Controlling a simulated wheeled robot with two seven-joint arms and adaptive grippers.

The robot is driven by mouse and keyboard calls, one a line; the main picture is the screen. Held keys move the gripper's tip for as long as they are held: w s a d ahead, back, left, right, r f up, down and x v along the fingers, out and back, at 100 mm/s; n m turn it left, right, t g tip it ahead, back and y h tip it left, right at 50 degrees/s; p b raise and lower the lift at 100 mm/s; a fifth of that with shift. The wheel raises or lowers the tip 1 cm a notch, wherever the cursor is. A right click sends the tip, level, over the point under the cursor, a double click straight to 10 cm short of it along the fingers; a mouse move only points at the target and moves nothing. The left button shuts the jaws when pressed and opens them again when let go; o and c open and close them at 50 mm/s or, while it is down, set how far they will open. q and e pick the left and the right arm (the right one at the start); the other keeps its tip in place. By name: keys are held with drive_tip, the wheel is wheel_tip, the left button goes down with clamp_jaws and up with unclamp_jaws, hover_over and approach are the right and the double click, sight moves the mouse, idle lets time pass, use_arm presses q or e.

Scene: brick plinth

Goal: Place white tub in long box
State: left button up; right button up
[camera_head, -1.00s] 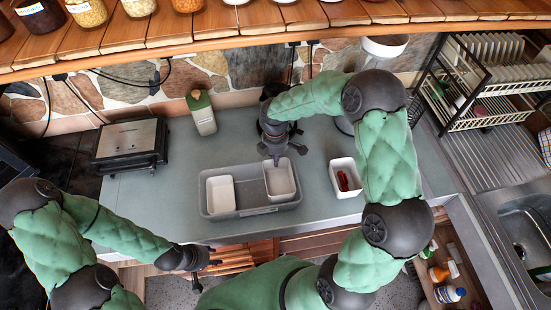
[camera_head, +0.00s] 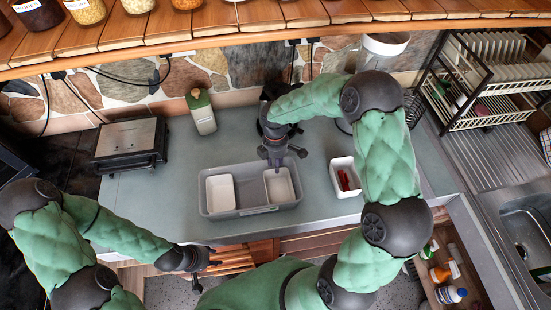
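The long box (camera_head: 252,211) is a grey, shallow, open container on the counter. One white tub (camera_head: 221,192) stands in its left part. A second white tub (camera_head: 279,185) is in its right part, low between the walls; whether it touches the floor cannot be told. My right gripper (camera_head: 276,166) points down at this tub's back rim and appears shut on it, though the fingertips are small in view. My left gripper (camera_head: 207,275) is open and empty in front of the counter's edge.
A white container with red items (camera_head: 344,177) stands right of the box. A green-capped bottle (camera_head: 201,112) and a dark grill (camera_head: 130,142) are at the back left. A dish rack (camera_head: 490,85) and sink are on the right. The counter left of the box is clear.

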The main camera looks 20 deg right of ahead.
wheel_tip(320, 180, up, 14)
drive_tip(key=w+p, duration=0.1)
drive_tip(key=shift+w+d, duration=0.15)
idle(0.5)
